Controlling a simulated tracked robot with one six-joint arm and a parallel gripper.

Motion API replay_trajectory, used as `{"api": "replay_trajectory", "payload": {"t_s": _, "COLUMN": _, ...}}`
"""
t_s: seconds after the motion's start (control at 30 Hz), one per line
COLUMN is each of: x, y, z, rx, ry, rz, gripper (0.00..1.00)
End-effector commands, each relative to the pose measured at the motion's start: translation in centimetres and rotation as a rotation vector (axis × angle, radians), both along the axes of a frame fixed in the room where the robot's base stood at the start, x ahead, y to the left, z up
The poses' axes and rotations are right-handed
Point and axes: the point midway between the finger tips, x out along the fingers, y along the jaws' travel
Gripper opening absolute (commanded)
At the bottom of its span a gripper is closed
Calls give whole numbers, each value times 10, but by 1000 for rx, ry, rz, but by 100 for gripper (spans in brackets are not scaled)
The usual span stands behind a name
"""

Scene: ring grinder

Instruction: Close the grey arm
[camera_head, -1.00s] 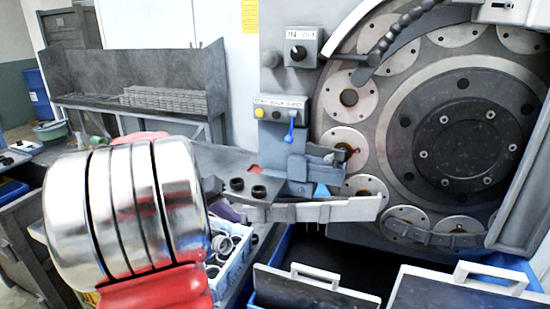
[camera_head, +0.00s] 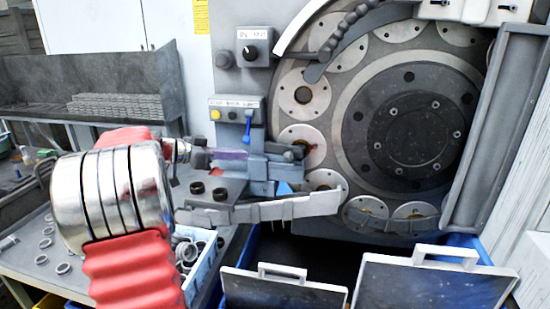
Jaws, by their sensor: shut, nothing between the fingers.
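The grey arm (camera_head: 285,209) is a long light-grey bar low in front of the grinder. It runs from the dark bracket (camera_head: 212,188) on the left to below the ring discs on the right, where its end bends upward. My silver and red arm fills the left side. My gripper (camera_head: 240,156), dark with a purplish part, reaches right from behind my arm, above the bracket and the grey arm. It looks shut and empty. Its fingertips are small and blend with the grey block, so I cannot tell whether they touch anything.
The grinder's large round plate (camera_head: 415,135) carries several discs. A panel with a blue lever (camera_head: 248,125) and a knob box (camera_head: 254,47) sit above the bracket. Two handled dark covers (camera_head: 283,287) lie below. A box of rings (camera_head: 197,252) stands on the left table.

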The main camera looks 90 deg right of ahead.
Motion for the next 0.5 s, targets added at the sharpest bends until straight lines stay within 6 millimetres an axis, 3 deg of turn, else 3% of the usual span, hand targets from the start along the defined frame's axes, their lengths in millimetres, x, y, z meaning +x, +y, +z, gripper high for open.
{"api": "replay_trajectory", "payload": {"t_s": 0.33, "x": -1, "y": -1, "z": -1, "rx": 2, "ry": 0, "rz": 1, "gripper": 0}}
{"api": "replay_trajectory", "payload": {"t_s": 0.5, "x": -12, "y": -6, "z": -5, "rx": 3, "ry": -1, "rz": 1, "gripper": 0}}
